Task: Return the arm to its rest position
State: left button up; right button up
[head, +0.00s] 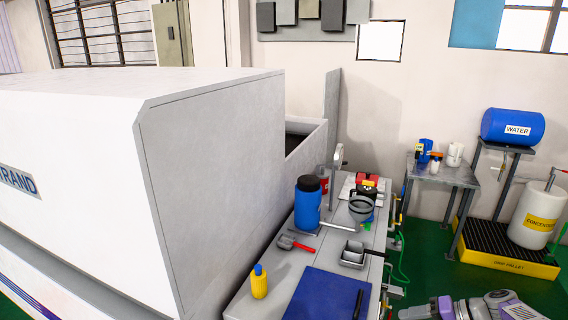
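My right arm (495,306) shows at the bottom right edge, grey and purple, low over the green floor and to the right of the grey bench. Its gripper end (412,313) points left and is partly cut off by the bottom edge. I cannot make out the fingers well enough to tell whether they are open or shut. Nothing can be seen held there. My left arm and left gripper are not in view.
The grey bench (255,304) holds a blue mat (318,297), a yellow bottle (259,282), a red-handled scoop (296,244) and a blue jar (307,207). A white machine (215,170) fills the left. A drip pallet (490,250) with a concentrate drum (538,212) stands right.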

jog(key=s+a+f+m+g+h+b, duration=0.15)
jog(key=s+a+f, duration=0.35)
jog(key=f, duration=0.8)
jog(key=s+a+f+n+g+h+b, duration=0.1)
jog(key=s+a+f+g+h+b, duration=0.15)
jog(key=a+f, duration=0.75)
pick_arm(q)
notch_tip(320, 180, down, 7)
jog(key=b, duration=0.2)
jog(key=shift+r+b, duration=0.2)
jog(key=shift+b, duration=0.1)
pick_arm(e)
jog(key=s+a+f+n+h, duration=0.1)
jog(key=s+a+f, duration=0.3)
jog(key=s+f, duration=0.3)
jog(key=s+a+f+n+h, duration=0.1)
jog(key=s+a+f, duration=0.3)
jog(key=s+f, duration=0.3)
jog(key=shift+s+f, duration=0.25)
jog(key=shift+s, duration=0.3)
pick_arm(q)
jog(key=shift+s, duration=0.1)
pick_arm(e)
jog(key=shift+a, duration=0.1)
